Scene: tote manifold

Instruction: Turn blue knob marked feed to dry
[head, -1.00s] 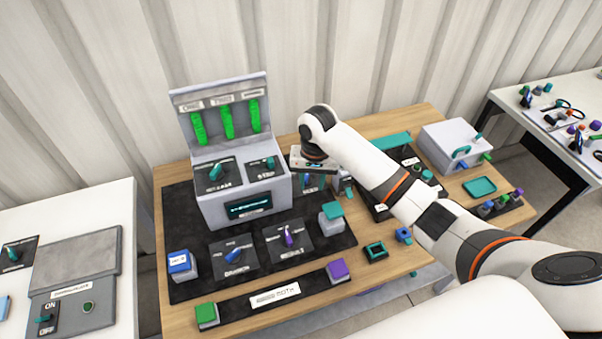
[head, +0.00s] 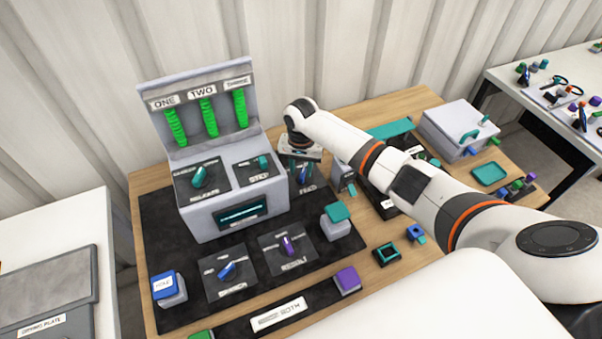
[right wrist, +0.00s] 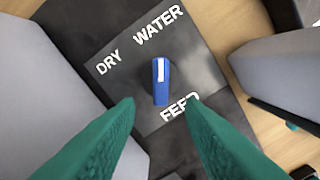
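The blue feed knob (right wrist: 160,82) sits on a dark plate (right wrist: 185,75) lettered DRY, WATER and FEED in the right wrist view. Its white mark points up in the picture, toward WATER, with DRY to the left. In the head view the knob (head: 303,174) shows just below my right gripper (head: 300,158), right of the grey console. My right gripper's two teal fingers (right wrist: 159,104) are spread apart, one on each lower side of the knob in the wrist picture. They hold nothing and appear above the plate. My left gripper is not in view.
The grey console (head: 210,222) with green coils stands left of the feed plate. A grey block with a teal top (head: 336,213) is in front on the right. Blue (head: 227,270) and purple (head: 288,246) knobs sit nearer the front. A white box (head: 455,128) stands farther right.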

